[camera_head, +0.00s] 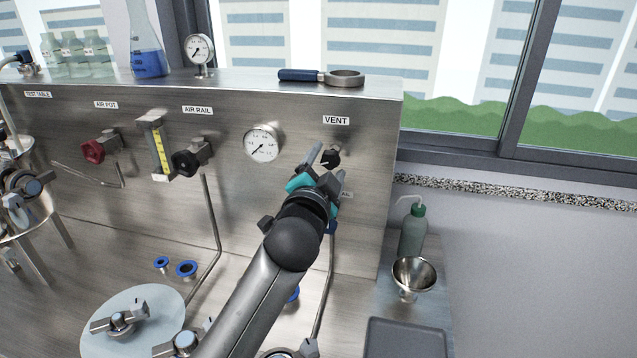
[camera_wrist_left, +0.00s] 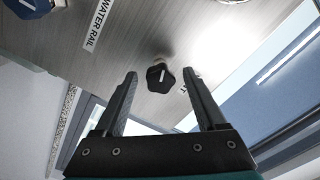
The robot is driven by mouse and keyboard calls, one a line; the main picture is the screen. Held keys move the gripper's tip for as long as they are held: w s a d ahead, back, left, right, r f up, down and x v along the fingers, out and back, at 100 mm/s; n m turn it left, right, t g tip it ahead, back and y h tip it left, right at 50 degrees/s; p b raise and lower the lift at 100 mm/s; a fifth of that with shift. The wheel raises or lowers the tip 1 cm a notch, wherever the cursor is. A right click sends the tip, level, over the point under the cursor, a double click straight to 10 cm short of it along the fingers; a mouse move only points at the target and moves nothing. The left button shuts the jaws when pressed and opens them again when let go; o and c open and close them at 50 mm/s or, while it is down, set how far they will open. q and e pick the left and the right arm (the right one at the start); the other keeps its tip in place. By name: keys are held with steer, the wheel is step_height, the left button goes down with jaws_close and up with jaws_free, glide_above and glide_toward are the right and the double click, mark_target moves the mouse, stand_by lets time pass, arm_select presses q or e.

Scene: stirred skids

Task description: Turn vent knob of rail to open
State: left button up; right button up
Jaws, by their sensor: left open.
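The vent knob (camera_head: 331,157) is a small black knob on the steel panel, just below the VENT label (camera_head: 336,120). My left gripper (camera_head: 328,168) is open in front of it, with teal parts behind its grey fingers. In the left wrist view the black faceted vent knob (camera_wrist_left: 158,80) appears between the two spread fingers of the left gripper (camera_wrist_left: 160,74). Clear gaps show on both sides, and I see no finger touching it. The knob's valve body is mostly hidden. My right gripper is out of view.
A pressure gauge (camera_head: 262,145) and a black air rail knob (camera_head: 191,161) are left of the vent. A blue knob (camera_wrist_left: 30,6) sits by the WATER RAIL label (camera_wrist_left: 95,25). A ring tool (camera_head: 322,77) lies on the ledge. A bottle (camera_head: 413,232) and funnel (camera_head: 413,275) stand at right.

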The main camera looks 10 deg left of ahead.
arm_select(q)
steer(key=s, duration=1.5)
